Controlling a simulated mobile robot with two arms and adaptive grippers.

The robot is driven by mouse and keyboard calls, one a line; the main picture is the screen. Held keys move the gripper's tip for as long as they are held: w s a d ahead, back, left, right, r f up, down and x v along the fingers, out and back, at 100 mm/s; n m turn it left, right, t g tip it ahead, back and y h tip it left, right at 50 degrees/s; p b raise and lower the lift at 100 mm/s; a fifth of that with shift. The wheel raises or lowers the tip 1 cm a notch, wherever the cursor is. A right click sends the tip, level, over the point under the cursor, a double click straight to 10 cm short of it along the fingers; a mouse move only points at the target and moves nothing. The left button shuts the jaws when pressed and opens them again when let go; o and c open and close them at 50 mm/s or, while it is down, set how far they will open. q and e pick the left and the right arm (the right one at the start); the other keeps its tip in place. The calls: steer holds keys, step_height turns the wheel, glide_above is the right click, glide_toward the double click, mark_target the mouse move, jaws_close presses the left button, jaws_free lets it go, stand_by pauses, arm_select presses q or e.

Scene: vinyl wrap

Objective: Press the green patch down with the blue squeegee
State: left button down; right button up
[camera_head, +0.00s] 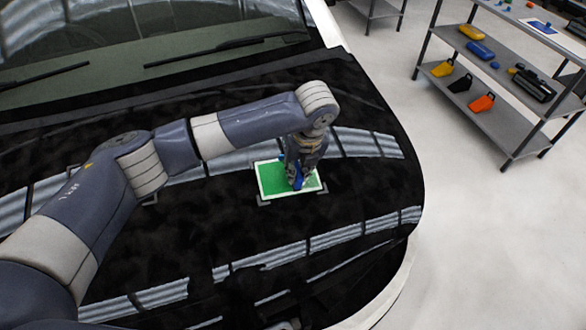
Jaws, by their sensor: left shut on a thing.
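The green patch (271,178), a rectangle with a white border, lies on the black car hood (365,205). Grey corner marks show on the hood around it. My left arm reaches in from the left, and its gripper (296,178) points down over the right part of the patch. It is shut on the blue squeegee (298,174), which is mostly hidden by the fingers. The squeegee's lower end is at or just above the patch; I cannot tell if it touches. My right gripper is not in view.
A grey shelf rack (500,105) stands on the pale floor at the right. It holds a yellow item (471,32), a blue item (480,50), black tools and several scoop-like pieces. The windshield (150,50) with wipers rises behind the hood. The hood right of the patch is clear.

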arm_select(q)
steer(key=shift+w+d+f, duration=0.1)
steer(key=shift+w+d, duration=0.1)
steer(key=shift+d, duration=0.3)
steer(key=shift+w+d, duration=0.2)
steer(key=shift+d, duration=0.3)
steer(key=shift+w+d+f+b, duration=0.1)
steer(key=shift+w+d+b, duration=0.1)
steer(key=shift+d, duration=0.35)
steer(key=shift+w+d+b, duration=0.1)
steer(key=shift+w+d, duration=0.05)
steer(key=shift+d, duration=0.35)
steer(key=shift+d, duration=0.1)
steer(key=shift+w+d+f+b, duration=0.1)
steer(key=shift+w+d+b, duration=0.2)
steer(key=shift+d, duration=0.5)
